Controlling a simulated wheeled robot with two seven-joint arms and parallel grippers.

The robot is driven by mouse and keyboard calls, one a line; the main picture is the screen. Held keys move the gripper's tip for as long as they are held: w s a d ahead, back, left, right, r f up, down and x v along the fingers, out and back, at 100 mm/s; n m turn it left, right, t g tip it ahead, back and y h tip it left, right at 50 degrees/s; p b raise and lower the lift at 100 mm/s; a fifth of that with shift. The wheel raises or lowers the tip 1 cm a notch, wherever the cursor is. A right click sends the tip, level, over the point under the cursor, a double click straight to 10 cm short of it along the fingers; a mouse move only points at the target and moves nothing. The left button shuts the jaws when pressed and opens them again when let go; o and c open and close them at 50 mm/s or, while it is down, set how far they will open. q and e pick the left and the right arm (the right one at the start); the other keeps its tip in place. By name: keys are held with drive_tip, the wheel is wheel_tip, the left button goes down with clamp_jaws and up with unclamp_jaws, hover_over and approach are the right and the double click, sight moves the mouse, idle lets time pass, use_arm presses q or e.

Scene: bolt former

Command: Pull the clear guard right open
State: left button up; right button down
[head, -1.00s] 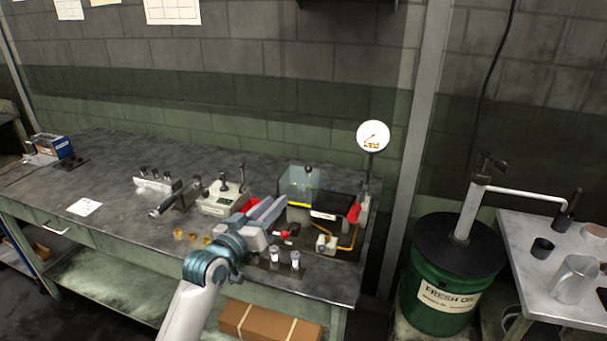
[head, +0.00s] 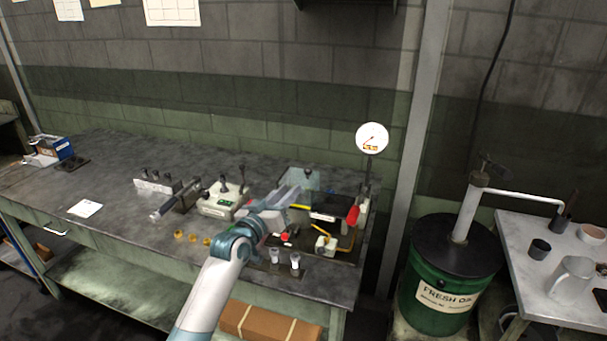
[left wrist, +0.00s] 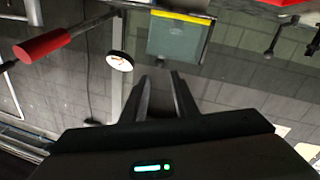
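The clear guard (head: 308,181) is a see-through panel with a yellow strip along its lower edge, on the machine at the right end of the bench. It also shows in the left wrist view, where the guard (left wrist: 178,42) is upside down, beyond the fingers. My left gripper (head: 292,191) is at the guard's left front in the head view. Its fingers (left wrist: 160,76) look parted, with nothing between them. I cannot tell from the head view whether they touch the guard. My right gripper is not in view.
A round white gauge (head: 372,137) stands behind the machine. A red-gripped lever (head: 352,215) is at its right; a grey control box (head: 222,200) with levers is at its left. Small cups (head: 295,260) stand at the front. The bench's left middle is mostly clear.

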sight(306, 173)
use_arm(q)
drive_tip(key=x, duration=1)
drive_tip(key=shift+p, duration=0.35)
drive_tip(key=shift+c, duration=0.4)
clamp_jaws()
